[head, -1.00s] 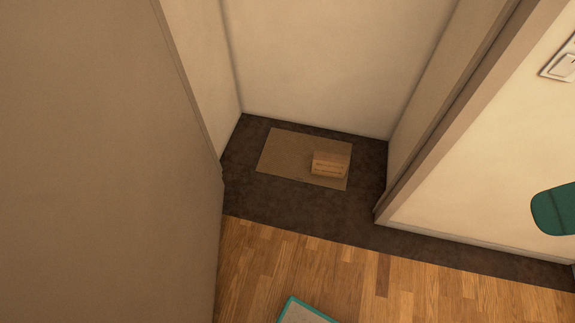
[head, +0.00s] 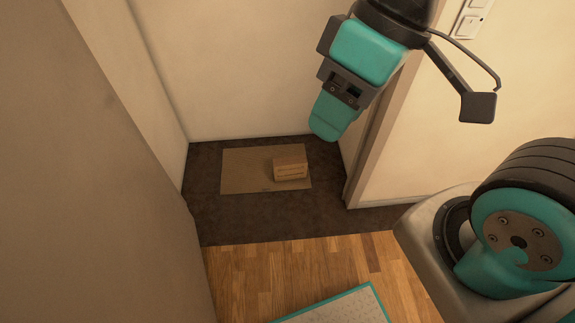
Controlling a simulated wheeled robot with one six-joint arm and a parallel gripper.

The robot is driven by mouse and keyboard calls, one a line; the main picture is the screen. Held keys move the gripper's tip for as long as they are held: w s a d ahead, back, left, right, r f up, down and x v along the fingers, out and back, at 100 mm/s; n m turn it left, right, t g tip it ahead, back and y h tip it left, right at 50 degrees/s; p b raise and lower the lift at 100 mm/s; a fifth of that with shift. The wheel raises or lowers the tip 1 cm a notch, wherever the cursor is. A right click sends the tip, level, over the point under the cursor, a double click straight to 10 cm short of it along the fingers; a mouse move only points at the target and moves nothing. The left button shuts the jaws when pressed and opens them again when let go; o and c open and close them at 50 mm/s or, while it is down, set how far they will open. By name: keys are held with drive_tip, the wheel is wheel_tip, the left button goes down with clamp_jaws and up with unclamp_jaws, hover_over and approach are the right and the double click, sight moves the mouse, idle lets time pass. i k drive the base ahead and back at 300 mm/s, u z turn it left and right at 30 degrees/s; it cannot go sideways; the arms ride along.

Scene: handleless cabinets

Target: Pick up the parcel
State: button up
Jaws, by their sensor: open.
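The parcel (head: 290,169) is a small brown cardboard box. It sits on the right part of a tan doormat (head: 241,171) in the recess ahead, with free floor around it. My gripper (head: 406,113) is in the upper right of the head view, high above the floor and to the right of the parcel. It is open, empty and clear of the parcel. Part of its fingers is hard to make out from this angle.
A tall beige panel (head: 100,180) stands close on the left. A wall edge (head: 375,140) bounds the recess on the right, with a light switch (head: 470,20) beyond it.

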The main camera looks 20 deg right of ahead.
sight(285, 169)
drive_tip(key=u, duration=0.05)
drive_tip(key=i, duration=1.5)
